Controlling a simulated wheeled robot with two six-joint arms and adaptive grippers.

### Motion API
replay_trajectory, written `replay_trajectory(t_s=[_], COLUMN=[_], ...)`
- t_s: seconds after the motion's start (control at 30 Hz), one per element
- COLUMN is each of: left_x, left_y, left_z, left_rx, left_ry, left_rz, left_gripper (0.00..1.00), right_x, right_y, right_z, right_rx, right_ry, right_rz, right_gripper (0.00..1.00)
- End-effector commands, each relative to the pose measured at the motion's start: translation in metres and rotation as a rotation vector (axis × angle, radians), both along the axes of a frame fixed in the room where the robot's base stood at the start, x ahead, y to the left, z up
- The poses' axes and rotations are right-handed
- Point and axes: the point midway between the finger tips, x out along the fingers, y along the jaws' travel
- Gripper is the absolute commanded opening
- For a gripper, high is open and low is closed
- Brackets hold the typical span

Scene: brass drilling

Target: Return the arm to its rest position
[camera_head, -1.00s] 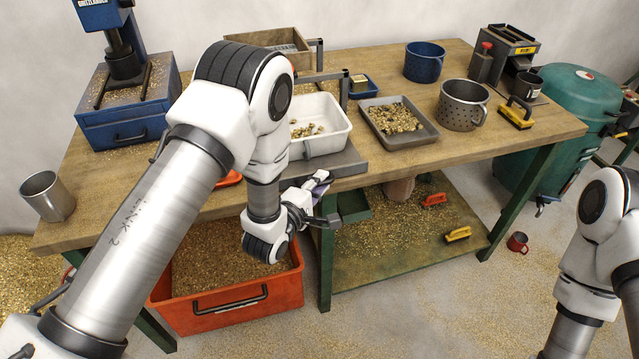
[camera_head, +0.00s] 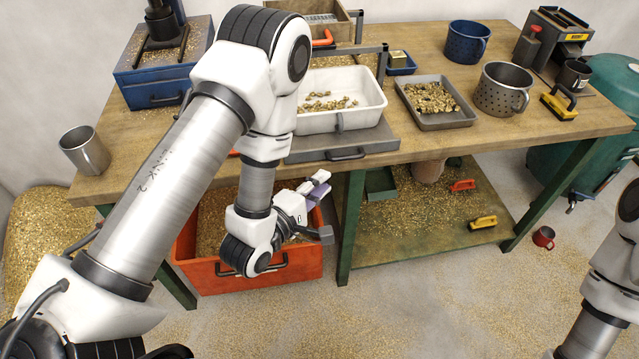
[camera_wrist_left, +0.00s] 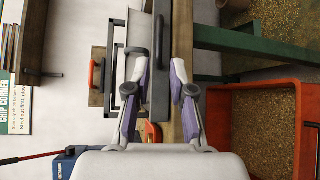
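My left arm (camera_head: 172,170) reaches in from the left and bends down in front of the workbench (camera_head: 590,125). My left gripper (camera_head: 322,182) is just below the bench's front edge, before the orange crate. In the left wrist view its two purple-lined fingers (camera_wrist_left: 160,70) stand apart with nothing between them. The bench edge and a grey tray handle lie beyond the fingertips. My right arm (camera_head: 612,285) shows at the right edge of the head view; its gripper is out of the picture.
The orange crate (camera_head: 300,262) with brass chips stands on the floor under the bench. A white tub (camera_head: 368,90), a grey tray (camera_head: 450,119), a perforated mug (camera_head: 488,95) and a steel cup (camera_head: 80,148) stand on the bench.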

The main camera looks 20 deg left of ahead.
Motion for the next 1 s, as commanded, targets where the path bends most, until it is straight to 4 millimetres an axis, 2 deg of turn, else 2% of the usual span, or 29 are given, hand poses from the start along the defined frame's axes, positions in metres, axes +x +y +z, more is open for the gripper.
replay_trajectory(t_s=[0.4, 0.47, 0.57, 0.67, 0.7, 0.8, 0.9, 1.0], left_x=[-0.001, -0.007, -0.026, -0.065, -0.089, -0.150, -0.199, -0.231], left_y=[0.000, 0.002, 0.013, 0.026, 0.032, 0.044, 0.049, 0.051], left_z=[-0.004, -0.016, -0.059, -0.127, -0.154, -0.200, -0.217, -0.221], left_rx=[0.001, -0.002, 0.037, 0.325, 0.478, 0.817, 1.043, 1.160], left_ry=[0.008, 0.036, 0.167, 0.427, 0.547, 0.789, 0.916, 0.943], left_rz=[0.000, 0.006, 0.034, -0.035, -0.112, -0.407, -0.759, -1.044], left_gripper=[0.23, 0.23, 0.23, 0.23, 0.23, 0.23, 0.23, 0.23], right_x=[0.000, 0.000, 0.000, 0.000, 0.000, 0.000, 0.000, 0.000], right_y=[0.000, 0.000, 0.000, 0.000, 0.000, 0.000, 0.000, 0.000], right_z=[0.000, 0.000, 0.000, 0.000, 0.000, 0.000, 0.000, 0.000], right_rx=[0.000, 0.000, 0.000, 0.000, 0.000, 0.000, 0.000, 0.000], right_ry=[0.000, 0.000, 0.000, 0.000, 0.000, 0.000, 0.000, 0.000], right_rz=[0.000, 0.000, 0.000, 0.000, 0.000, 0.000, 0.000, 0.000], right_gripper=[0.00, 0.00, 0.00, 0.00, 0.00, 0.00, 0.00, 0.00])
